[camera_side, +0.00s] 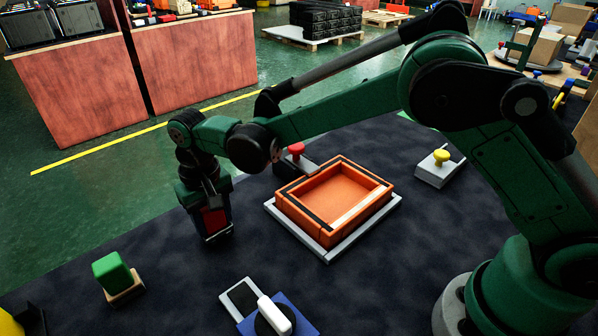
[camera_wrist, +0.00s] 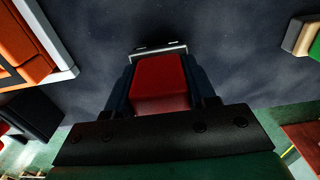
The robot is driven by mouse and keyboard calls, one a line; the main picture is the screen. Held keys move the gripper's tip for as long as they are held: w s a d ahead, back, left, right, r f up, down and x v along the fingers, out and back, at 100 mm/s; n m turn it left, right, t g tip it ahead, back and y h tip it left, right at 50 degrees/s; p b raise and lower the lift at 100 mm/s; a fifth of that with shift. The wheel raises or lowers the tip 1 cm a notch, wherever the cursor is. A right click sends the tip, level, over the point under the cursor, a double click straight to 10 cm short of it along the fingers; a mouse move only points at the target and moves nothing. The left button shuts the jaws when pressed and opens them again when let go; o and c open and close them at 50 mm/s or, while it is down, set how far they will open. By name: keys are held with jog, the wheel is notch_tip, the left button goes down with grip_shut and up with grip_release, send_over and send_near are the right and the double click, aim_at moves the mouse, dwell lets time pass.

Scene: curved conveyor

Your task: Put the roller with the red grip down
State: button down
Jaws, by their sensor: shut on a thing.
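The roller with the red grip (camera_wrist: 160,85) is held between the two fingers of my gripper (camera_wrist: 160,92). In the wrist view its red block fills the gap between the fingers, and a pale bar shows beyond it. In the side view my gripper (camera_side: 207,222) points down left of the orange tray, and the red grip (camera_side: 214,220) shows between its fingers. The roller's lower end is close to the dark table top (camera_side: 180,275). I cannot tell whether it touches.
Right of my gripper stands an orange tray (camera_side: 290,204) on a pale base. A green block on a wooden base (camera_side: 112,272), a blue piece with a white handle (camera_side: 275,315), a yellow-knobbed block (camera_side: 440,168) and a red-knobbed piece (camera_side: 296,150) stand around.

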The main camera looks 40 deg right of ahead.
jog(key=shift+f, duration=0.1)
jog(key=shift+c, duration=1.4)
grip_release()
notch_tip(320, 180, up, 12)
jog(key=shift+r, duration=0.1)
jog(key=s+d+r+t, duration=0.2)
jog(key=d, duration=0.3)
jog(key=s+d+r+t, duration=0.1)
jog(key=s+d+r, duration=0.15)
jog(key=d, duration=0.25)
jog(key=s+d+f+t, duration=0.4)
jog(key=s+d+f, duration=0.1)
jog(key=s+d, duration=0.3)
jog(key=shift+s+f, duration=0.35)
jog(key=shift+s, duration=0.05)
